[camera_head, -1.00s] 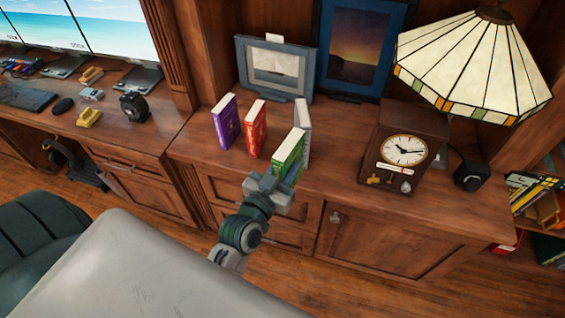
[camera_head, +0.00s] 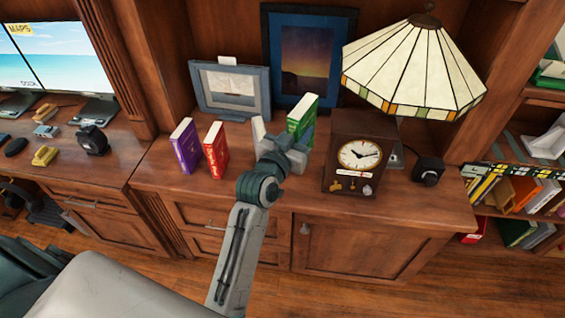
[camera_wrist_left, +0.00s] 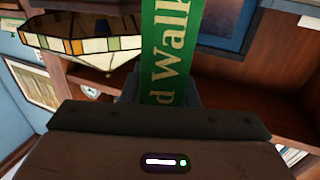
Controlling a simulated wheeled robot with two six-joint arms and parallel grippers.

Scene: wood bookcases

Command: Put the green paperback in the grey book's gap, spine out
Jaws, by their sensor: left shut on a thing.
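The green paperback (camera_head: 302,117) is held upright in my left gripper (camera_head: 288,149), above the cabinet top and left of the clock. In the left wrist view its green face (camera_wrist_left: 168,50) with pale lettering rises from between the jaws. The grey book (camera_head: 258,129) stands behind my gripper, mostly hidden by it. The red book (camera_head: 216,150) and the purple book (camera_head: 185,147) stand upright to the left. A space shows between the red and grey books; its depth is partly hidden. My right gripper is not in view.
A clock (camera_head: 358,155) stands close to the right of my left gripper, under a wide glass lamp shade (camera_head: 415,70). A framed picture (camera_head: 230,90) stands behind the books. The cabinet top (camera_head: 160,180) is bare in front of the purple book.

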